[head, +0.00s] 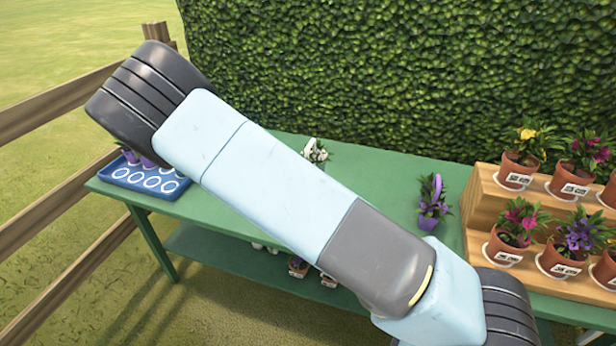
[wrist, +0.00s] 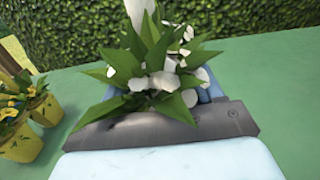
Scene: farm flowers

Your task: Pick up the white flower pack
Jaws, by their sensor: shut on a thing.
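The white flower pack (wrist: 160,82) fills the middle of the wrist view, with white blooms and long green leaves. My gripper (wrist: 165,115) is shut on it; the leaves hide most of the fingers and the pack's lower part. In the head view white flowers (head: 316,152) show just behind my arm, over the green table (head: 380,170). My arm hides what lies below them, and my gripper is not visible there. I cannot tell whether the pack touches the table.
Yellow flowers in yellow pots (wrist: 40,105) stand close by at left in the wrist view. A blue tray (head: 150,180) with purple pots is at the table's left end. A purple flower pot (head: 431,210) stands right of centre. A wooden stepped stand (head: 480,205) holds several potted flowers.

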